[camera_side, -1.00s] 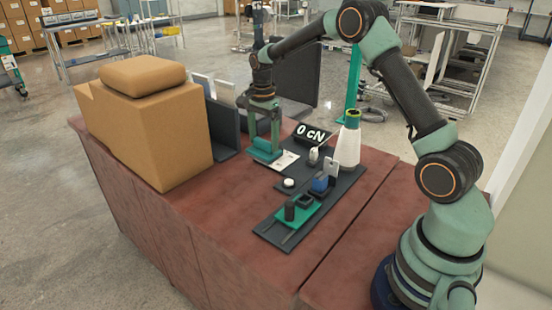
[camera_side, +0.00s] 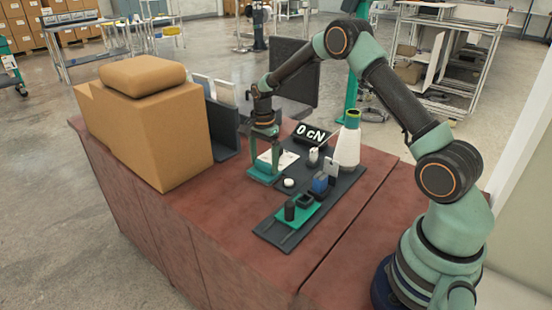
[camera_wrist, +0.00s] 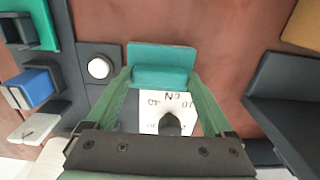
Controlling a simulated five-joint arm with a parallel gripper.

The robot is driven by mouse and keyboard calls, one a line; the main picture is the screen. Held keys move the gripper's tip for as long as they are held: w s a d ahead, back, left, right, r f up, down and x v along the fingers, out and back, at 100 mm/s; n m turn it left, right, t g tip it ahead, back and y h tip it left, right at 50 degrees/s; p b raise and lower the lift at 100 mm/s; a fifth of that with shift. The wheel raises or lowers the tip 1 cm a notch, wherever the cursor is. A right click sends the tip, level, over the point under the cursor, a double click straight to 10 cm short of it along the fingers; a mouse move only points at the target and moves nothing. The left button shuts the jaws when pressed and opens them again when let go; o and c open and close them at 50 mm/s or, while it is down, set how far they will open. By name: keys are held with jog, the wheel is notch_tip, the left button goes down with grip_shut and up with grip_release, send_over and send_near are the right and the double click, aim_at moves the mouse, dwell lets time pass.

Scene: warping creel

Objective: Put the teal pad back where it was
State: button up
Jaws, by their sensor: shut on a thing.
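The teal pad (camera_side: 262,173) is held between the fingertips of my gripper (camera_side: 265,160), low over the brown table. In the wrist view the pad (camera_wrist: 162,62) spans the gap between the two green fingers of my gripper (camera_wrist: 162,78). I cannot tell whether its underside touches the table. A white card with printed numbers (camera_wrist: 165,105) shows between the fingers, just below the pad in that view; a dark rounded part covers some of it. In the side view the card (camera_side: 285,158) lies behind the pad.
A white cone (camera_side: 348,145) and a "0 cN" display (camera_side: 313,133) stand behind. A tan box (camera_side: 150,140) stands left. Bare tabletop (camera_side: 225,205) lies in front.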

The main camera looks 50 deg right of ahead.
jog(key=o, duration=0.9)
jog(key=shift+f, duration=0.1)
notch_tip(320, 180, up, 12)
notch_tip(320, 180, up, 6)
jog(key=n+t, duration=0.1)
jog(key=n, duration=0.3)
send_over(264, 163)
jog(key=s+a, duration=0.3)
jog(key=shift+s+a+r+n+t, duration=0.75)
jog(key=shift+s+a+n, duration=0.75)
jog(key=shift+s+n, duration=1.2)
jog(key=shift+s+a+r+n+t, duration=0.7)
jog(key=shift+s+a+n, duration=1.05)
jog(key=shift+s, duration=1.55)
jog(key=shift+s+a+r+n+t, duration=0.75)
jog(key=shift+s+a+n, duration=0.55)
jog(key=shift+s+n, duration=1.5)
